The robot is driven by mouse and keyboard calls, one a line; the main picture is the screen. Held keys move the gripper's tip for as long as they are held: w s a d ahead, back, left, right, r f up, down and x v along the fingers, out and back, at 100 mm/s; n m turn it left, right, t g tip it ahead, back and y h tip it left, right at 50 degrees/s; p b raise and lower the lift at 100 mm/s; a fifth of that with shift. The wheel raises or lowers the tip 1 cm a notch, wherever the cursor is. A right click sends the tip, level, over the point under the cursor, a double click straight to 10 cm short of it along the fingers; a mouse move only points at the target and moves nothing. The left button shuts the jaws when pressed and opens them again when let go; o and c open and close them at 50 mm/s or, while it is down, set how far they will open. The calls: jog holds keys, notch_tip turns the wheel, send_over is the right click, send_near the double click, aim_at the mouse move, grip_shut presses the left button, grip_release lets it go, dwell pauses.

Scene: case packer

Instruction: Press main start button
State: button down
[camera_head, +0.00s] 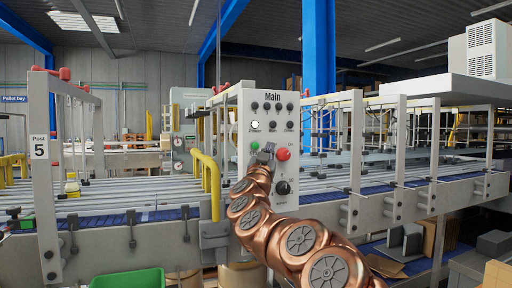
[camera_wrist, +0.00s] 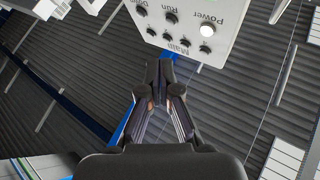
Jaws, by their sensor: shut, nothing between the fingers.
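The white control panel (camera_head: 297,185) headed "Main" stands in the middle of the head view. It carries a green button (camera_head: 254,147), a red button (camera_head: 283,154), a lit white button (camera_head: 254,125), and several black knobs. My gripper (camera_head: 265,153) is shut and empty in front of the panel, between the green and red buttons in the picture. It covers part of the panel there. In the wrist view the panel shows upside down, with a white "Power" button (camera_wrist: 207,30) and dark knobs. The closed fingertips (camera_wrist: 161,70) are below the panel's edge in that picture. Contact cannot be told.
Conveyor lanes with grey guard frames (camera_head: 354,160) run on both sides of the panel. A yellow rail (camera_head: 207,175) stands just left of it. A green bin (camera_head: 128,279) is at the lower left, and cardboard (camera_head: 385,266) at the lower right.

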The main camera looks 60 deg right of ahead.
aim_at(258, 148)
jog(key=shift+w+d+p, duration=0.45)
jog(key=shift+w+d, duration=0.3)
jog(key=shift+w, duration=0.4)
jog(key=shift+w+d+p, duration=0.4)
jog(key=shift+w+d, duration=0.35)
jog(key=shift+w, duration=0.4)
jog(key=shift+w+d+p, duration=0.45)
jog(key=shift+w+d, duration=0.3)
jog(key=shift+w, duration=0.4)
jog(key=shift+w+d, duration=0.25)
jog(key=shift+w, duration=0.1)
